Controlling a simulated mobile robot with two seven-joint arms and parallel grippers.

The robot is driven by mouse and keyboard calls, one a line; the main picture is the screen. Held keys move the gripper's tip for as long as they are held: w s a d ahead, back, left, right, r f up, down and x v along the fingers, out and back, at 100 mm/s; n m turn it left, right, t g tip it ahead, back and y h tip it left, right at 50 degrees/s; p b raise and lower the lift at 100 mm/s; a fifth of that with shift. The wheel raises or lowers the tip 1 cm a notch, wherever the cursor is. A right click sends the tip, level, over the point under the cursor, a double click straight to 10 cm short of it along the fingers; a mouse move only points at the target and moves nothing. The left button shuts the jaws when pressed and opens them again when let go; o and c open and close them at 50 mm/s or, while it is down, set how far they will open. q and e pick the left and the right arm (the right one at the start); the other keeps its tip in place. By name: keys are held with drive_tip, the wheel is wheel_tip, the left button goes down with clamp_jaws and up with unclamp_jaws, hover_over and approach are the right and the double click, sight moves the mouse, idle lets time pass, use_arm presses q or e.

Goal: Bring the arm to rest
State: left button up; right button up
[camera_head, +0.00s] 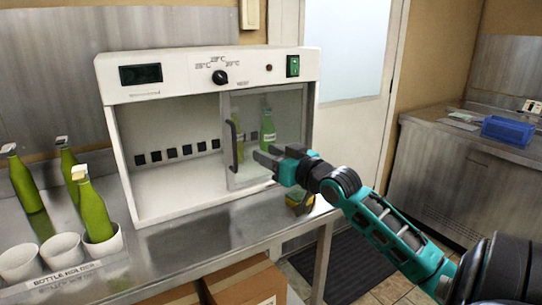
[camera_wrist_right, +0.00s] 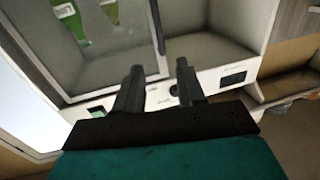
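My right gripper (camera_head: 264,159) is in front of the sliding glass door of the white incubator (camera_head: 165,207), close to the door's lower part. In the right wrist view its two fingers (camera_wrist_right: 158,82) stand apart with nothing between them. The glass door (camera_head: 290,108) covers the incubator's right side and has a dark handle (camera_head: 234,147) on its left edge. A green bottle (camera_head: 268,132) stands upright behind the glass, with another green bottle (camera_head: 238,134) beside it, partly hidden by the handle. I cannot tell whether the gripper touches the door. My left gripper is not in view.
Several green bottles stand at the left, one (camera_head: 95,212) in a white cup of the bottle holder (camera_head: 68,275). Two other cups (camera_head: 62,250) are empty. A small yellow and black object (camera_head: 300,204) lies near the bench's right end, under my arm. A blue bin (camera_head: 508,131) sits on the far-right counter.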

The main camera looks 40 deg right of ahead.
drive_tip(key=shift+s, duration=0.1)
idle(0.5)
drive_tip(key=s+a+f+g, duration=0.1)
drive_tip(key=s+a+f, duration=0.15)
drive_tip(key=f, duration=0.55)
drive_tip(key=s+a+f+g, duration=0.15)
drive_tip(key=a+f, duration=0.25)
drive_tip(key=f, duration=0.4)
drive_tip(key=s+a+f+n+g+y, duration=0.1)
drive_tip(key=s+a+f+g, duration=0.1)
drive_tip(key=s+a+f, duration=0.5)
drive_tip(key=s+a+f+n+g+y, duration=0.1)
drive_tip(key=s+a+f+n+g, duration=0.1)
drive_tip(key=s+a+f, duration=0.5)
drive_tip(key=a+f, duration=0.4)
drive_tip(key=a, duration=0.3)
drive_tip(key=shift+s+a+f+g+y, duration=0.25)
drive_tip(key=shift+s+f+g+y, duration=0.05)
drive_tip(key=shift+s+f+g, duration=0.1)
